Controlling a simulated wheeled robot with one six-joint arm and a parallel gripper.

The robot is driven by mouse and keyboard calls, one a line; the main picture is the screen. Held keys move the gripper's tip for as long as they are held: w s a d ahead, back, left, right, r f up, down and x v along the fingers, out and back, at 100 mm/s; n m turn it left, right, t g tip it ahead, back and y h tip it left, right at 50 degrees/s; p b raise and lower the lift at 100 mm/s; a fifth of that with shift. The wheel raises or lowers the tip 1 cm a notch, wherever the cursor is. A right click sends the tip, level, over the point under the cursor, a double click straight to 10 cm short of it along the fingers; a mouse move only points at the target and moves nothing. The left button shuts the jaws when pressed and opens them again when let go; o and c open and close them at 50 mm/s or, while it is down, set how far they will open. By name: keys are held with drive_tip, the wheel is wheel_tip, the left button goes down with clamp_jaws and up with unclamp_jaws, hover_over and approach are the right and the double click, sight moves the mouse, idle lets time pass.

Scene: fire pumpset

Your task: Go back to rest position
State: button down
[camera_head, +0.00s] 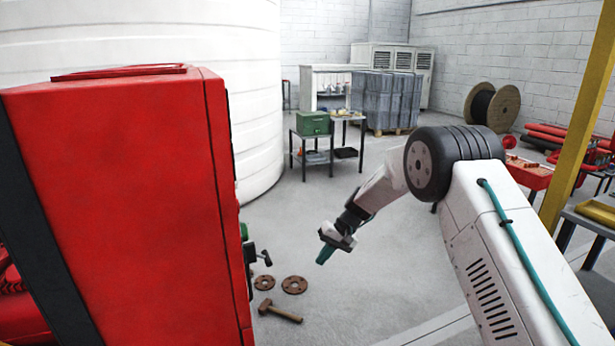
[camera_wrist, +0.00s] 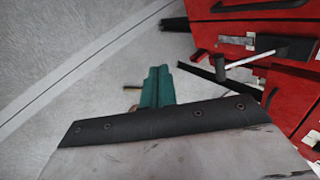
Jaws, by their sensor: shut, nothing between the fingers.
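My gripper (camera_head: 325,255) hangs in the open space right of the tall red cabinet (camera_head: 125,200), pointing down and left above the floor. Its green fingers are closed together with nothing between them. In the wrist view the shut fingers (camera_wrist: 157,87) show at the middle, above the dark edge of my wrist. The gripper touches nothing in the head view. My arm reaches out from the lower right and is bent at the elbow.
A hammer (camera_head: 280,311) and two brown flanges (camera_head: 294,284) lie on the floor beside the red cabinet. A black handle (camera_head: 264,258) sticks out from the cabinet's side. A yellow post (camera_head: 580,120) stands right. Behind are a table with a green box (camera_head: 313,123) and open grey floor.

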drive_tip(key=s+d+r+h, duration=0.1)
drive_tip(key=s+d+r, duration=0.3)
drive_tip(key=s+r, duration=0.35)
drive_tip(key=s+d+r+g+h, duration=0.1)
drive_tip(key=s+d+r+h, duration=0.1)
drive_tip(key=s+d+r, duration=0.5)
drive_tip(key=s+d+r+h, duration=0.1)
drive_tip(key=s+r, duration=0.5)
drive_tip(key=s, duration=0.4)
drive_tip(key=s+d+r+t, duration=0.1)
drive_tip(key=s+d+r, duration=0.1)
drive_tip(key=s, duration=0.6)
drive_tip(key=s+d+r+m+t+h, duration=0.1)
drive_tip(key=s+d+r, duration=0.2)
drive_tip(key=s, duration=0.6)
drive_tip(key=s+d+r+t+h, duration=0.1)
drive_tip(key=s+d, duration=0.3)
drive_tip(key=s, duration=0.4)
drive_tip(key=shift+s+r+m+t, duration=0.3)
drive_tip(key=shift+r+t, duration=0.1)
drive_tip(key=shift+r, duration=0.4)
